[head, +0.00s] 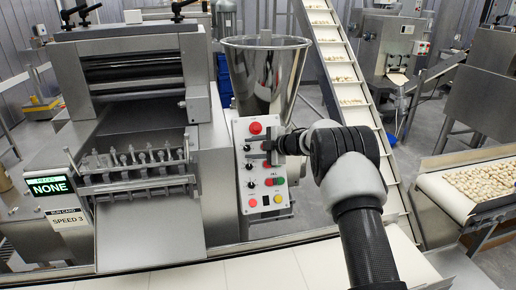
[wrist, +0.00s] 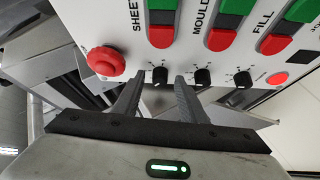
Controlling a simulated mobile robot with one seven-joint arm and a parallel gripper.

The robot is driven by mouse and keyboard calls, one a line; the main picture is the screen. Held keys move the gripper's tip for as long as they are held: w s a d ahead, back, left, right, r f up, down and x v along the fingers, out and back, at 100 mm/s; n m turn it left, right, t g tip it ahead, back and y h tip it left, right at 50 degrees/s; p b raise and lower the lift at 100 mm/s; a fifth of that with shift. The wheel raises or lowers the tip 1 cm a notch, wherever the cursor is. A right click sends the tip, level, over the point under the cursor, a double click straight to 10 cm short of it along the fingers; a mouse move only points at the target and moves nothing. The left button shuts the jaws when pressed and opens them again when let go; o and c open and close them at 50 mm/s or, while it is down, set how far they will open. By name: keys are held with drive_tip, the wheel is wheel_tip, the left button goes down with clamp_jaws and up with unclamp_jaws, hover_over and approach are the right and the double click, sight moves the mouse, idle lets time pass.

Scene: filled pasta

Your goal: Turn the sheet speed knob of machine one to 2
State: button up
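The white control panel (head: 262,201) stands beside the sheeting machine, and fills the top of the wrist view (wrist: 120,25). Its sheet speed knob (wrist: 160,76) is small and black, under the SHEET label; in the head view it is the top knob (head: 248,147). My gripper (wrist: 161,78) is open, one finger on each side of this knob. I cannot tell whether the fingers touch it. Its pointer setting is too small to read. In the head view my gripper (head: 272,146) is at the panel's upper part and hides some buttons.
The mould knob (wrist: 202,76) is close to my right finger; the fill knob (wrist: 243,79) is farther right. A red mushroom button (wrist: 105,62) is left of the fingers. A card (head: 67,220) reads SPEED 3, below a display (head: 47,187) reading NONE. A steel hopper (head: 264,75) stands behind.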

drive_tip(key=b+v, duration=0.1)
drive_tip(key=v, duration=1.6)
drive_tip(key=shift+b, duration=0.35)
drive_tip(key=shift+s+d+r, duration=0.1)
drive_tip(key=shift+s+r, duration=0.05)
drive_tip(key=s+d+r+m+t+h, duration=0.25)
drive_tip(key=d+r+m+h, duration=0.2)
drive_tip(key=r, duration=0.45)
drive_tip(key=s+d+r+m+t+h, duration=0.1)
drive_tip(key=d+r+m+t+h, duration=0.25)
drive_tip(key=d+r+m, duration=0.4)
drive_tip(key=s+d+r+m+h, duration=0.3)
drive_tip(key=s+m+h, duration=0.1)
drive_tip(key=s, duration=0.5)
drive_tip(key=s+a+f+m+g, duration=0.2)
drive_tip(key=s+f, duration=0.2)
drive_tip(key=s, duration=0.6)
drive_tip(key=s+a+f+m+g+y, duration=0.1)
drive_tip(key=s+f, duration=0.4)
drive_tip(key=s, duration=0.6)
drive_tip(key=s+a+f+m+g, duration=0.2)
drive_tip(key=s+f+m+g, duration=0.2)
drive_tip(key=s, duration=0.6)
drive_tip(key=shift+s+a+m+g+y, duration=0.2)
drive_tip(key=shift+a+m+g+y, duration=0.15)
drive_tip(key=shift+g, duration=0.25)
